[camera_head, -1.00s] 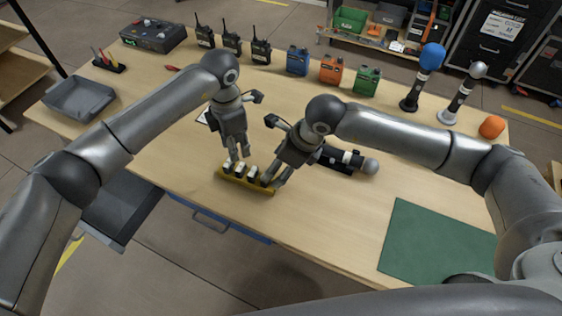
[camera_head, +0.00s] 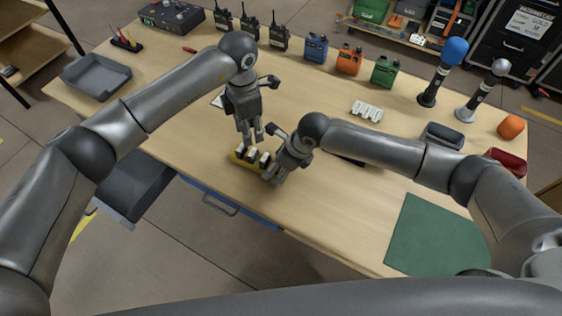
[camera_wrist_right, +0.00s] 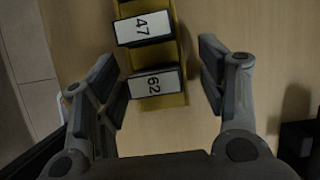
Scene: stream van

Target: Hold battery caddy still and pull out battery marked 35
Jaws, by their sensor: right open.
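The yellow battery caddy (camera_head: 234,160) stands near the table's front edge with several batteries in it. In the right wrist view, the caddy (camera_wrist_right: 183,60) holds a battery marked 47 (camera_wrist_right: 143,28) and one marked 62 (camera_wrist_right: 152,83). No label reading 35 is legible in either view. My right gripper (camera_wrist_right: 163,80) is open, its fingers on either side of the caddy's end by battery 62, with a gap at the right finger. My left gripper (camera_head: 251,140) points down at the batteries near the caddy's other end. Whether its fingers grip anything is unclear.
A white slotted rack (camera_head: 367,111) lies behind my right arm. A green mat (camera_head: 437,236) lies at the right. A grey tray (camera_head: 95,76) stands at the left. Radios, coloured packs and microphones (camera_head: 443,72) stand along the back.

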